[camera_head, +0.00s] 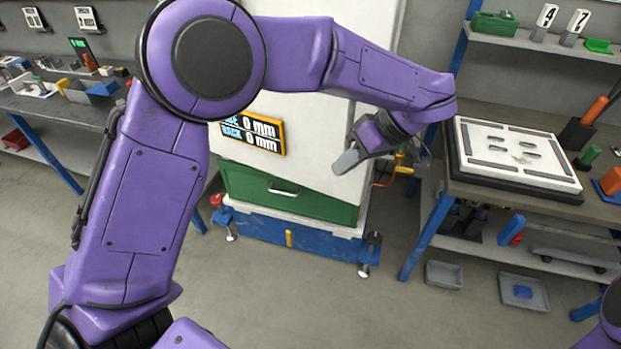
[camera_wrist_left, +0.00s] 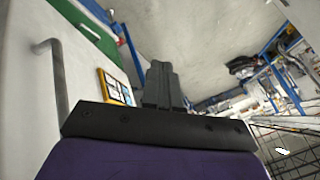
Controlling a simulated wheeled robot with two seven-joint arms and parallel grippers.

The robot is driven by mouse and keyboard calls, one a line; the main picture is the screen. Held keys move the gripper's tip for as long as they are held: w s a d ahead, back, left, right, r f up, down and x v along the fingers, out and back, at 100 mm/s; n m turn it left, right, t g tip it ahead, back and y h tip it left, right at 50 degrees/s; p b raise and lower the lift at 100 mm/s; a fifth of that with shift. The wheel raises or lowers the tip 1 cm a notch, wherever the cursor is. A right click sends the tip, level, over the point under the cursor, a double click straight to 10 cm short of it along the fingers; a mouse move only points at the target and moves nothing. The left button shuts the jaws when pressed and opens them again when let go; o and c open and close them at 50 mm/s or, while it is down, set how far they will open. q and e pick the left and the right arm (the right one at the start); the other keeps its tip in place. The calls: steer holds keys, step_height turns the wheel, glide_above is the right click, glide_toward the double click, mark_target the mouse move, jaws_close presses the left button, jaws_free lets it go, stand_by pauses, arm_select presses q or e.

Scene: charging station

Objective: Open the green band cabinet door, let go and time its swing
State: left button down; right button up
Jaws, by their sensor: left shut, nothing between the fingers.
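A tall white cabinet (camera_head: 320,178) stands in the middle of the head view, with a green band (camera_head: 265,195) low on it that carries a small light handle (camera_head: 283,190). My left arm hides much of its upper front. My left gripper (camera_head: 346,160) is shut and empty, in front of the white face near its right edge. In the left wrist view, its closed fingers (camera_wrist_left: 161,85) point past a white panel (camera_wrist_left: 22,95) with a grey bar handle (camera_wrist_left: 55,75); the fingers are apart from that bar. The green band also shows there (camera_wrist_left: 92,30). I cannot tell whether the door is ajar.
A yellow-framed display (camera_head: 252,135) reading "0 mm" is on the cabinet front. The cabinet stands on a blue wheeled base (camera_head: 300,235). A bench with a white slotted board (camera_head: 515,155) is close on the right; another bench (camera_head: 60,105) is left. Grey floor in front is clear.

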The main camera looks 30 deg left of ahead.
arm_select(q)
steer(key=s+a+f+p, duration=0.2)
steer(key=s+a+f, duration=0.4)
steer(key=a+f, duration=0.1)
steer(key=shift+s+a+f+p, duration=0.25)
steer(key=shift+s+p, duration=0.05)
steer(key=shift+s, duration=0.15)
stand_by(0.4)
stand_by(0.9)
